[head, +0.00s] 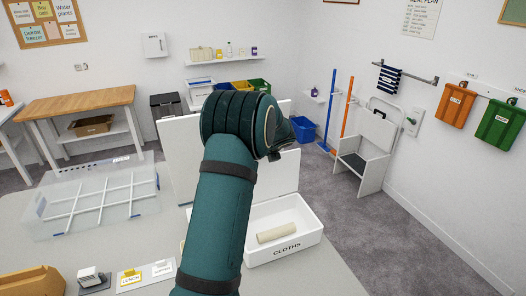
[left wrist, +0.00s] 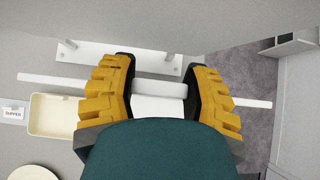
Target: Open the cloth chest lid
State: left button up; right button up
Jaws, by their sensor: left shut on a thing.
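The cloth chest (head: 285,256) is a white box labelled CLOTHS on the grey table, with a beige roll (head: 276,233) inside. Its white lid (head: 181,155) stands raised, roughly upright, at the back of the chest. My left arm crosses in front and hides the middle of the lid and part of the chest. My left gripper's fingers are hidden in the head view. In the left wrist view, my left gripper (left wrist: 160,88) is shut on a pale bar (left wrist: 158,89), apparently the lid's handle. My right gripper is not in view.
A clear divided tray (head: 98,199) stands left of the chest. Lunch and supper cards (head: 130,279) and a tan box (head: 30,281) lie near the front left. A cream tray (left wrist: 52,115) shows in the left wrist view. The table is clear right of the chest.

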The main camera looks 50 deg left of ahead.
pick_arm(q)
jog(key=shift+s+d+f, duration=0.1)
jog(key=shift+s+f, duration=0.05)
jog(key=shift+f, duration=0.25)
jog(key=o, duration=1.3)
jog(key=shift+o, duration=0.2)
jog(key=shift+r, duration=0.15)
jog(key=shift+d+r, duration=0.1)
jog(key=shift+r, duration=0.1)
jog(key=v, duration=1.1)
jog(key=shift+r, duration=0.2)
jog(key=shift+d, duration=0.1)
